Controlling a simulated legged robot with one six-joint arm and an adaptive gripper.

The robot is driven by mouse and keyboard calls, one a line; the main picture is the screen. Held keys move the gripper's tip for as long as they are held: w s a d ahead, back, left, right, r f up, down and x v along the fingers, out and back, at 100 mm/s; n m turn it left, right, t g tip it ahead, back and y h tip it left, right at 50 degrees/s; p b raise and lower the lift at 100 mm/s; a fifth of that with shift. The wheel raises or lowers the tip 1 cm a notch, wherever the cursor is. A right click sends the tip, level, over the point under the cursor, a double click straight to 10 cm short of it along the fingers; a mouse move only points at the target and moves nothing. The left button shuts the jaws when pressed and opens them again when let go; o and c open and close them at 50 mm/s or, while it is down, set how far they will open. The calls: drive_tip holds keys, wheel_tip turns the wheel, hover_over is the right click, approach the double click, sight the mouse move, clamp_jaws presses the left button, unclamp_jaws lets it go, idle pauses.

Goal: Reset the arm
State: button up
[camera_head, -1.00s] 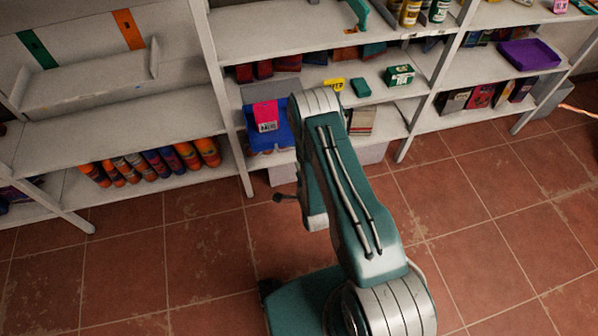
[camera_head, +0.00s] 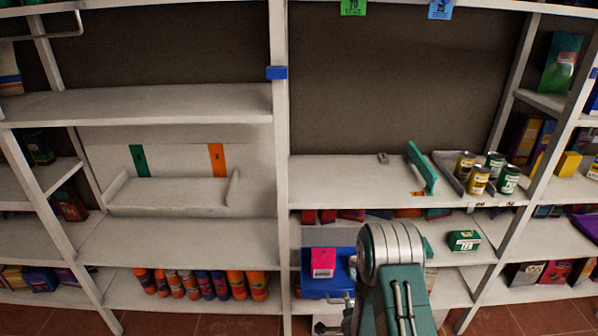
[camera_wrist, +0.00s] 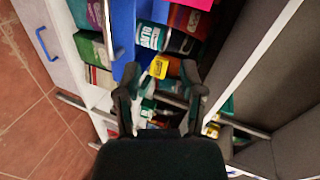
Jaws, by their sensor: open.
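My gripper (camera_wrist: 160,100) is open in the wrist view, with its two dark fingers apart. I see nothing held between them. Behind the fingers are shelf goods, among them a teal can (camera_wrist: 152,37) and a yellow tag (camera_wrist: 159,67). In the head view my teal and white arm (camera_head: 392,250) is folded at the bottom, right of centre, in front of the lower shelves. The gripper is mostly hidden there by the arm.
White shelving (camera_head: 180,107) spans the view. A blue crate (camera_head: 320,285) with a pink box (camera_head: 323,262) is just left of my arm. A green box (camera_head: 464,240) stands to its right. Several cans (camera_head: 478,178) are above. Tiled floor (camera_head: 200,324) shows below.

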wheel_tip(320, 180, up, 16)
drive_tip(key=w+n+g, duration=0.2)
drive_tip(key=n, duration=0.3)
drive_tip(key=s+r+n+g, duration=0.25)
drive_tip(key=s+r, duration=0.45)
drive_tip(key=r, duration=0.4)
drive_tip(key=s+r+n+g, duration=0.2)
drive_tip(key=s+r+n, duration=0.2)
drive_tip(key=s, duration=0.8)
drive_tip(key=s+r+n+g, duration=0.2)
drive_tip(key=s+r+n, duration=0.2)
drive_tip(key=s, duration=0.9)
wheel_tip(320, 180, up, 3)
drive_tip(key=shift+d+r, duration=0.1)
drive_tip(key=shift+d, duration=0.15)
